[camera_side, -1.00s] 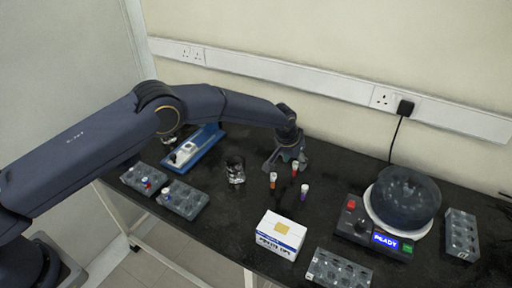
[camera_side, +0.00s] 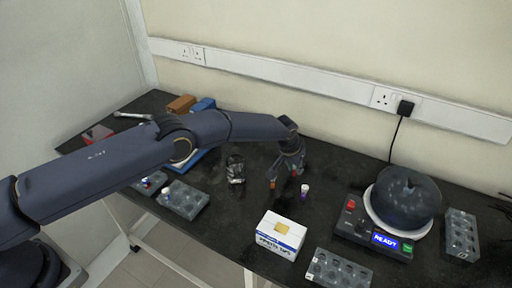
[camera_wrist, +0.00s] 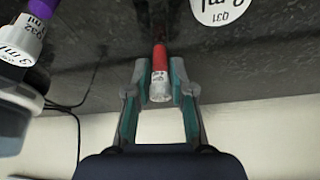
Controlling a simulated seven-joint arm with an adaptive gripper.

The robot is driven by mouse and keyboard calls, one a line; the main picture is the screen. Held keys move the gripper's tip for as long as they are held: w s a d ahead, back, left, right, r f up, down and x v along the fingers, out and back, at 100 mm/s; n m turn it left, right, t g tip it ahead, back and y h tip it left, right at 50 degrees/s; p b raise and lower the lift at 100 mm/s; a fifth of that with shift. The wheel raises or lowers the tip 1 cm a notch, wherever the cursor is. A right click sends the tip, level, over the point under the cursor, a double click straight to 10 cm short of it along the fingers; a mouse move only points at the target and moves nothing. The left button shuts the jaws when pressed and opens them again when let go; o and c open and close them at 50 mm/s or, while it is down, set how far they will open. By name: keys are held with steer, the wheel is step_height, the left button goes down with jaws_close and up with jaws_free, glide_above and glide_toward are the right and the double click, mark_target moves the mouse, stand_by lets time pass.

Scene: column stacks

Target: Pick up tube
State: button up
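The tube with a red cap (camera_wrist: 160,60) and a white label stands between my gripper's two fingers in the wrist view. My gripper (camera_wrist: 160,88) is open, with one finger on each side of that tube and narrow gaps showing. In the side view my gripper (camera_side: 286,176) is low over the table among the tubes and partly hides them. A purple-capped tube (camera_side: 305,190) stands to the right of it; it also shows in the wrist view (camera_wrist: 38,18). A round white label (camera_wrist: 216,8) of another tube shows at the top of the wrist view. An orange-capped tube (camera_side: 272,183) stands at the left finger.
A white box (camera_side: 280,237) stands in front of the tubes. A centrifuge-like device (camera_side: 386,238) reading READY stands to the right. Grey racks (camera_side: 184,200) lie at the left, front (camera_side: 338,270) and right (camera_side: 462,234). A dark glass vessel (camera_side: 235,170) stands left of the gripper.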

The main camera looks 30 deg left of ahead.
steer(key=shift+c, duration=1)
steer(key=shift+r, duration=0.1)
